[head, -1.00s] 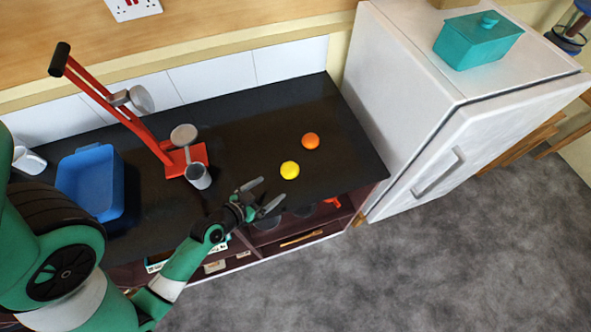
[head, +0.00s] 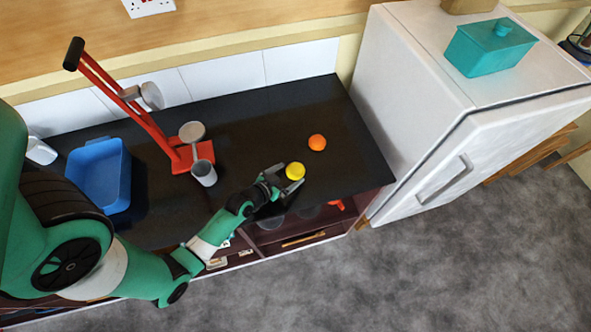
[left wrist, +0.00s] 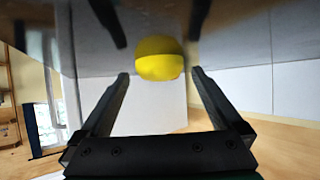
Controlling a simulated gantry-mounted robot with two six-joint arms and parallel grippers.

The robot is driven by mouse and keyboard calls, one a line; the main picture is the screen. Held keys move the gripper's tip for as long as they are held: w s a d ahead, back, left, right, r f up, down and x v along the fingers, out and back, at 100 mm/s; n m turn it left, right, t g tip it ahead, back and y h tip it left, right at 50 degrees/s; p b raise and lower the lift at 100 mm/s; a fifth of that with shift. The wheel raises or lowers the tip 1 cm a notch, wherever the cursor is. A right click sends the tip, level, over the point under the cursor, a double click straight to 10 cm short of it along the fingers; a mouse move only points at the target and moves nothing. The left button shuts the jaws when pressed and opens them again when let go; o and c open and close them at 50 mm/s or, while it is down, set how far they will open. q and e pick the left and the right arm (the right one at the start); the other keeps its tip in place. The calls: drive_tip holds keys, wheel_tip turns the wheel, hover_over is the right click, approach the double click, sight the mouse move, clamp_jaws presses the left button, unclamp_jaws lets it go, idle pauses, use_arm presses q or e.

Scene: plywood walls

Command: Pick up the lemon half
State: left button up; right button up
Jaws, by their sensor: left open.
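The yellow lemon half (head: 295,170) sits on the dark countertop (head: 255,125), near its front edge. My left gripper (head: 286,178) is open, with its fingers reaching to the lemon half. In the left wrist view the lemon half (left wrist: 158,58) shows ahead, centred between the two open fingers (left wrist: 160,82). I cannot tell whether a finger touches it. My right gripper is not in view.
An orange fruit (head: 317,142) lies just behind the lemon half. A red press (head: 185,157) with a grey cup (head: 204,173) and a blue tray (head: 98,180) stand to the left. A white fridge (head: 415,90) bounds the counter on the right, with a teal box (head: 490,48) on top.

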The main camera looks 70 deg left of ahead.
use_arm(q)
drive_tip(key=shift+x, duration=0.95)
drive_tip(key=c, duration=1.2)
